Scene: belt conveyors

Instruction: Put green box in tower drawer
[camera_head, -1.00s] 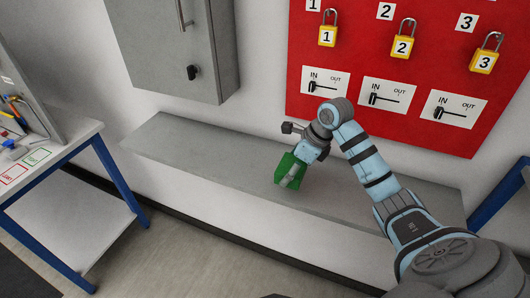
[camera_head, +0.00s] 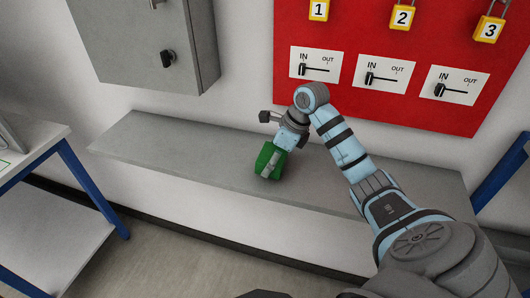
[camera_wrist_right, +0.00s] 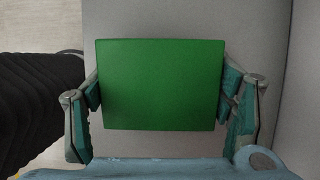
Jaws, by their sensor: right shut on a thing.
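The green box (camera_head: 270,160) is in my right gripper (camera_head: 274,163) in the head view, over the grey ledge. In the right wrist view the box (camera_wrist_right: 161,85) fills the space between the two fingers of the right gripper (camera_wrist_right: 165,100), which press on its left and right sides. I cannot tell whether the box touches the ledge. No tower drawer can be made out in these frames. My left gripper is not in view.
The grey ledge (camera_head: 160,150) runs along the wall and is otherwise clear. Above it are a grey cabinet (camera_head: 140,40) and a red board (camera_head: 440,50) with numbered padlocks and IN/OUT levers. A blue-legged table (camera_head: 90,190) stands at left.

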